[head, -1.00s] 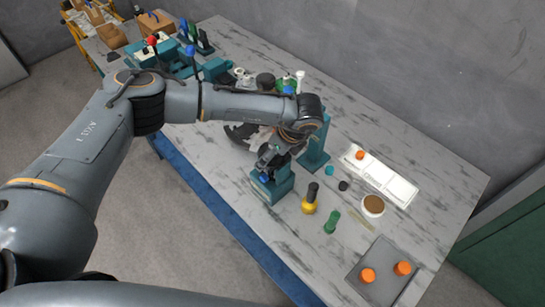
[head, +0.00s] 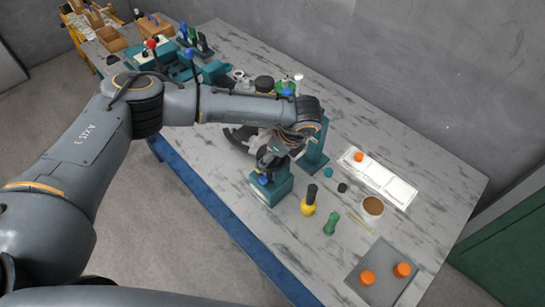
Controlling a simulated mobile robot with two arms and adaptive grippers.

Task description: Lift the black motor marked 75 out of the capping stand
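A teal stand block (head: 272,192) sits near the front edge of the table, below my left wrist. A taller teal upright (head: 316,152) stands just behind it to the right. My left arm reaches over from the left, and my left gripper (head: 270,161) points down just above the teal block. Dark parts show at the gripper, but I cannot tell the black motor from the fingers. No 75 mark is readable. Whether the fingers are open or shut is too small and covered to tell. My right gripper is not in view.
A yellow-and-black tool (head: 308,202), a green piece (head: 330,224) and a brown-topped cup (head: 372,207) stand to the right. A grey mat (head: 383,286) carries two orange caps. A white tray (head: 393,185) lies behind. Several fixtures crowd the table's back left.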

